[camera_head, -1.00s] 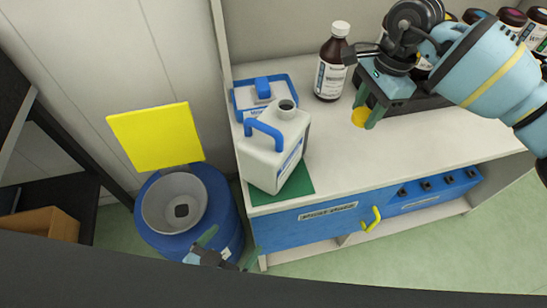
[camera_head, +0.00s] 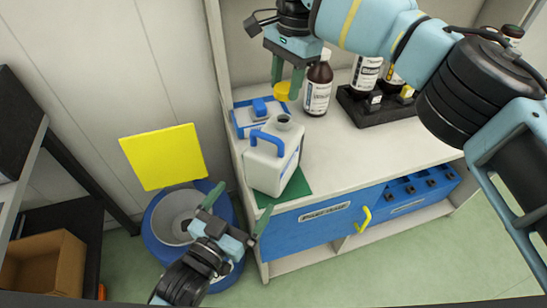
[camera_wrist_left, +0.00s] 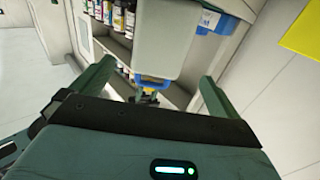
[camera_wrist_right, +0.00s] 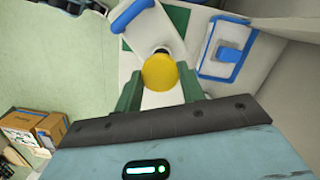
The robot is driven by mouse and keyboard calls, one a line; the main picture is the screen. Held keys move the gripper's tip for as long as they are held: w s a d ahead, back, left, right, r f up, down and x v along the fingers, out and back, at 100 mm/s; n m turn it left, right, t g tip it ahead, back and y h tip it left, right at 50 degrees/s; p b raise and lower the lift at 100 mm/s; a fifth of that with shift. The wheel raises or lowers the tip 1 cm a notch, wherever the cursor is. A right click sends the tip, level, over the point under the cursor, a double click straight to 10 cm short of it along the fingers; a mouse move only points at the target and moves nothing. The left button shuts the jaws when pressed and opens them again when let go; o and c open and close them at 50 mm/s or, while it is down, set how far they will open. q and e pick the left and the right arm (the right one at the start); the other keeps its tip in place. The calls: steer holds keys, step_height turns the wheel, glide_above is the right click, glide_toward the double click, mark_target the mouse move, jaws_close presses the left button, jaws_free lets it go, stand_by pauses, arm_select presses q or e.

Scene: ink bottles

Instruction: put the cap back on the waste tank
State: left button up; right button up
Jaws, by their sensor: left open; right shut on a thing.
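The waste tank (camera_head: 272,165) is a white jug with a blue handle, upright on a green mat (camera_head: 296,188) at the counter's left end. Its neck (camera_head: 284,121) is open. My right gripper (camera_head: 286,87) is shut on a yellow cap (camera_head: 281,92), held above the counter, behind and above the tank's neck. The right wrist view shows the cap (camera_wrist_right: 160,72) between the fingers, with the tank (camera_wrist_right: 148,25) beyond it. My left gripper (camera_head: 238,208) is open and empty, in front of the counter at lower left, near the blue drum.
A blue-and-white tray (camera_head: 238,131) lies behind the tank. A brown bottle (camera_head: 318,88) stands right of the cap, with a black rack (camera_head: 375,112) of bottles farther right. A blue drum (camera_head: 158,240) with a grey funnel and raised yellow lid (camera_head: 163,156) stands left. The counter's front middle is clear.

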arm_select(q)
steer(key=x, duration=1.2)
stand_by(0.3)
steer(key=c, duration=1.2)
arm_select(e)
glide_above(283, 118)
steer(key=shift+w+d+f, duration=0.1)
steer(key=shift+d+f, duration=0.05)
steer(key=shift+f, duration=2.35)
steer(key=shift+f, duration=0.15)
steer(key=shift+f, duration=0.75)
steer(key=shift+f, duration=0.55)
